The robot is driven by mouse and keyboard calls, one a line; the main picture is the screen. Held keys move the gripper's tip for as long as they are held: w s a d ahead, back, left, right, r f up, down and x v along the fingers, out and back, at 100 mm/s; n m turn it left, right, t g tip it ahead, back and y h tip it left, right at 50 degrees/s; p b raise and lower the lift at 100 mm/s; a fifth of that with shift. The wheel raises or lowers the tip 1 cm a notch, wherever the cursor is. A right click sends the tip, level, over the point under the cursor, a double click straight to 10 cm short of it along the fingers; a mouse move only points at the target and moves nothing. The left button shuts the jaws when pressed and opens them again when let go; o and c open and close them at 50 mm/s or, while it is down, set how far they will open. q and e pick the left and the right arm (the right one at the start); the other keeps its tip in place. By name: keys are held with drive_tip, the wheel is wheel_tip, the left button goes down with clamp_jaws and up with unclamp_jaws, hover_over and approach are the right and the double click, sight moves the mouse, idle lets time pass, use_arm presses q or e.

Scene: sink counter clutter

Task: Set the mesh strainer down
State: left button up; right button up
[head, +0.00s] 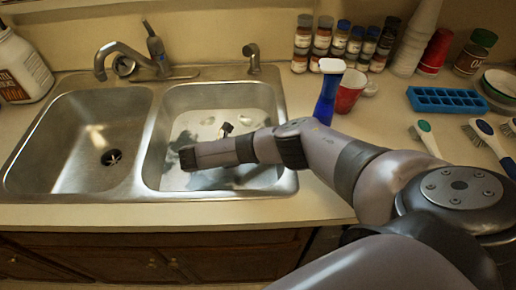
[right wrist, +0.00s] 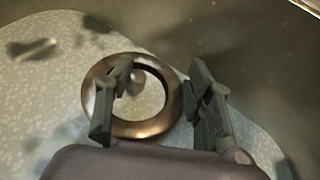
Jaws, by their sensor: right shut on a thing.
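The mesh strainer (right wrist: 98,78) shows in the right wrist view as a round, brownish metal rim around a pale centre. My right gripper (right wrist: 160,82) is shut on it, with one finger over the left part of the ring and the other at its right side. A pale speckled surface shows behind the strainer; I cannot tell whether the strainer touches it. In the head view my right arm reaches into the right sink basin (head: 265,100), and the strainer cannot be made out there. My left gripper is not in view.
The left basin (head: 65,150) is empty, with a dark drain. A faucet (head: 120,55) stands behind the basins.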

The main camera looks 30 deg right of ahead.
wheel_tip(320, 180, down, 4)
drive_tip(key=shift+r+b, duration=0.1)
drive_tip(key=shift+b, duration=1.05)
drive_tip(key=o, duration=1.1)
drive_tip(key=shift+o, duration=0.2)
